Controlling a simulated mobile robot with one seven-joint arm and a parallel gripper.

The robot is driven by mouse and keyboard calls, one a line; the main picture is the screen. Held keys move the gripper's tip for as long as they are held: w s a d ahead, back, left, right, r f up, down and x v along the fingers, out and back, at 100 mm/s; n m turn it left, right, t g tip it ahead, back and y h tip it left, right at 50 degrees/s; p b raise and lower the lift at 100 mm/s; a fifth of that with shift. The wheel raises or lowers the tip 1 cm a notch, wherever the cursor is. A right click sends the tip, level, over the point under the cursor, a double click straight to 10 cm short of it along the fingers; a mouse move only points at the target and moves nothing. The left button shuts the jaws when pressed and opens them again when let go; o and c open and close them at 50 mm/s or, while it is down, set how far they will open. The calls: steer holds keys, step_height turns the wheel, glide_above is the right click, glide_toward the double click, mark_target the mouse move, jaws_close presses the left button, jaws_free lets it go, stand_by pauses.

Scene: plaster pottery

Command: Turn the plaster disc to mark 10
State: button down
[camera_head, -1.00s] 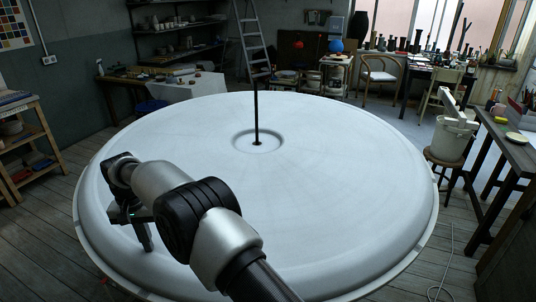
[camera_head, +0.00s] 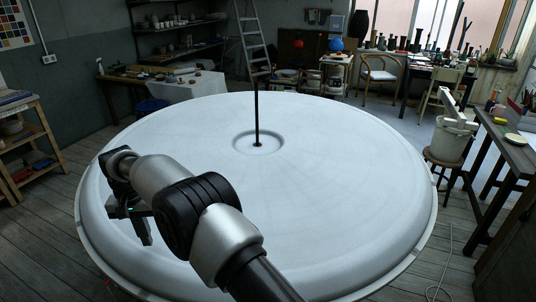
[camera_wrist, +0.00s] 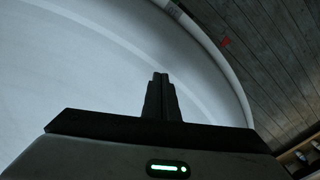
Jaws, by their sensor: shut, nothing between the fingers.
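The large white plaster disc (camera_head: 320,200) fills the middle of the head view, with a round recess and a thin dark upright rod (camera_head: 257,115) at its centre. My gripper (camera_head: 146,238) is over the disc's near-left rim, its fingers pointing down. In the wrist view the shut, empty fingers (camera_wrist: 161,80) show in front of the disc's pale surface (camera_wrist: 80,70), with its curved edge to the right. I cannot tell whether the fingertips touch the plaster. A small red mark (camera_wrist: 226,42) lies outside the rim, over the floor boards.
A stool with a white bucket (camera_head: 453,138) stands right of the disc, beside a dark workbench (camera_head: 515,150). A wooden shelf (camera_head: 25,150) is at left. A stepladder (camera_head: 250,45) and tables stand behind. Wooden floor around the disc is mostly clear.

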steer(key=shift+r+p, duration=1)
steer(key=shift+r, duration=0.85)
steer(key=w+d+m, duration=0.1)
steer(key=w+d, duration=0.4)
steer(key=d, duration=0.5)
steer(key=m+b, duration=0.2)
steer(key=m, duration=0.3)
glide_above(310, 266)
step_height(310, 266, down, 6)
steer(key=b, duration=0.4)
steer(key=shift+w+d+r, duration=0.1)
steer(key=shift+r, duration=0.05)
steer(key=shift+f+b, duration=0.65)
steer(key=shift+b, duration=0.05)
